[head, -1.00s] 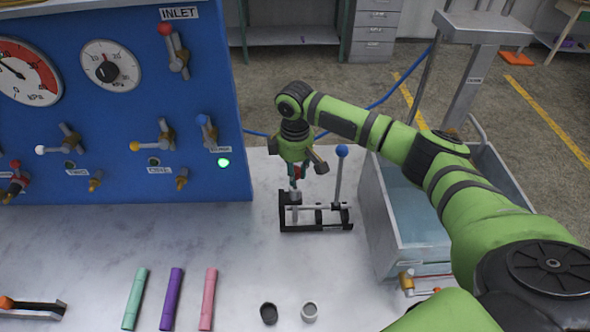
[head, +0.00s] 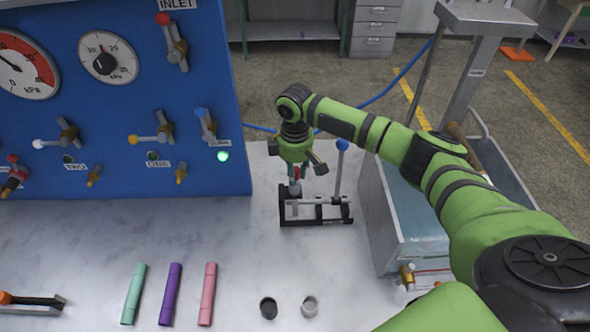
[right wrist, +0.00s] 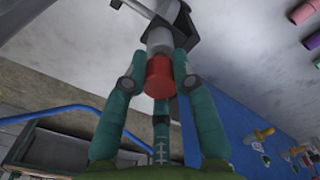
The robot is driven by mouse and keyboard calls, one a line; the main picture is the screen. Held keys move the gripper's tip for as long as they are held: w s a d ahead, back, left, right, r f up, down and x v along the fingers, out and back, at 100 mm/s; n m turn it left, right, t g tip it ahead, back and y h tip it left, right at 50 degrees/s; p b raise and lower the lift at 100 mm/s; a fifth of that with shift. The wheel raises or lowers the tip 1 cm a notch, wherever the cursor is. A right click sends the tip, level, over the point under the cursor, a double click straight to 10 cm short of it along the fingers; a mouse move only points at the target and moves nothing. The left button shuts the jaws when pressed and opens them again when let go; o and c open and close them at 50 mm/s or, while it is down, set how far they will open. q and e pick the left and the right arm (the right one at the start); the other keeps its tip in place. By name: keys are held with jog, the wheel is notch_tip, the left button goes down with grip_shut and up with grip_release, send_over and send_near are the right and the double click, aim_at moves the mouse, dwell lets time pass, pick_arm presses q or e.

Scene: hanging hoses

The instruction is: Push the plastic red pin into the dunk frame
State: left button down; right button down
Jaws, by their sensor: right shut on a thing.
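The red pin (right wrist: 159,75) sits between the teal fingers of my right gripper (right wrist: 157,88) in the right wrist view, against the end of a grey cylinder (right wrist: 158,40). In the head view my right gripper (head: 297,178) points down over the left end of the black dunk frame (head: 316,221), and only a small red bit of the pin shows there. The frame stands on the bench and has an upright lever with a blue ball (head: 342,145). The gripper is shut on the pin. How deep the pin sits is hidden. My left gripper is not in view.
A blue gauge panel (head: 120,120) stands at the left with a lit green lamp (head: 223,157). A water tank (head: 400,235) is on the right. The bench between is clear.

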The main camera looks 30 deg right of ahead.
aim_at(295, 169)
jog(key=shift+s+f+b, duration=0.1)
jog(key=shift+f+b, duration=0.2)
jog(key=shift+f, duration=0.4)
jog(key=c, duration=0.9)
grip_release()
jog(key=shift+c, duration=0.2)
notch_tip(295, 169, up, 12)
jog(key=shift+f, duration=0.1)
